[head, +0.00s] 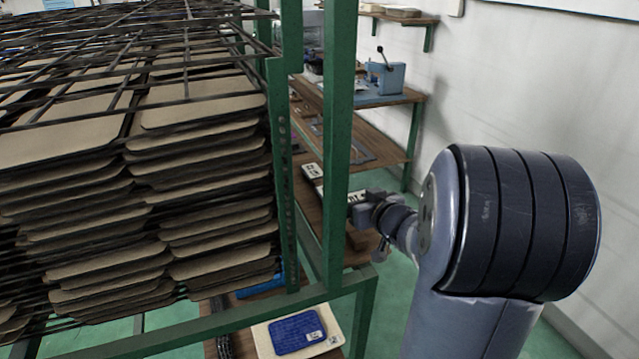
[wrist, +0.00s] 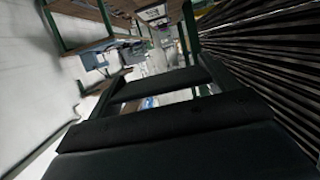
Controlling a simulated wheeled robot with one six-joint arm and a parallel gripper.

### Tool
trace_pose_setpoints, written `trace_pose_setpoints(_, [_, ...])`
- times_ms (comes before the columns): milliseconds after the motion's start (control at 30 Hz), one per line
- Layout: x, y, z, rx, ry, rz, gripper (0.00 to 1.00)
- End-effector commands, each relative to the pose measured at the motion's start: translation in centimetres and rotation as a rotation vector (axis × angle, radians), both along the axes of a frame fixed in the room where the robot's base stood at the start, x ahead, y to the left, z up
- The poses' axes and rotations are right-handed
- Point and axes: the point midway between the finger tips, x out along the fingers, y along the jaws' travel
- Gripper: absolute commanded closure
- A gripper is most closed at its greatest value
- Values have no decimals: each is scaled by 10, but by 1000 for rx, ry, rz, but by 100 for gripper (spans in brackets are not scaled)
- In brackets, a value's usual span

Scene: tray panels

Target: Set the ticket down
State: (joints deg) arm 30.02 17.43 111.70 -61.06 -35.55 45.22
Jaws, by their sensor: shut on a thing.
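My gripper (head: 359,208) is beyond the green rack post in the head view, over the gap near the wooden bench. A small white piece with black marks (head: 356,197) shows at its fingertips; it looks like the ticket, but it is too small to be sure. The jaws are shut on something. In the wrist view the dark gripper parts (wrist: 165,100) fill the lower middle, and the ticket cannot be made out there. Whether the ticket touches a surface cannot be told.
A green-framed rack (head: 338,110) holds stacked brown panels (head: 200,111) on the left. A wooden bench (head: 385,150) with a blue machine (head: 386,75) runs behind it. A blue pad (head: 297,332) lies on a pale board low in front. The white wall is at right.

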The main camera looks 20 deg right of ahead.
Motion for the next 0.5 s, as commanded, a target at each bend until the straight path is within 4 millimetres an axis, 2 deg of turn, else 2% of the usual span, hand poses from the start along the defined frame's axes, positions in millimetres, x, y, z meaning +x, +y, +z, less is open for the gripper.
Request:
trace_pose_setpoints(100, [0, 0, -8, 1, 1, 0, 40])
trace_pose_setpoints(333, [0, 0, -52, 2, 3, 0, 40])
trace_pose_setpoints(500, [0, 0, -65, 1, 1, 0, 40])
